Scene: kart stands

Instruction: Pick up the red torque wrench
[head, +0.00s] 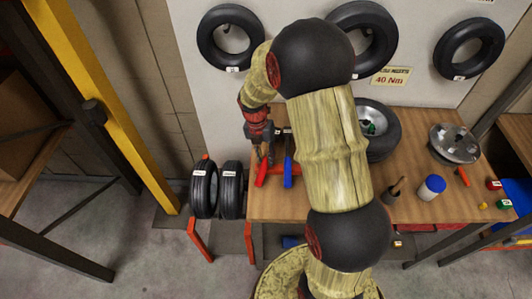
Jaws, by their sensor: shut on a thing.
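My gripper (261,153) is at the left part of the wooden table, pointing down. It is shut on the red torque wrench (261,175). The red end of the wrench shows below the fingers near the table's left front edge; the rest is hidden by my gripper and wrist. I cannot tell whether the wrench touches the table. A similar blue wrench (288,171) lies just to the right, apart from the fingers.
Tyres (230,38) hang on the wall behind. Two tyres (204,190) stand left of the table.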

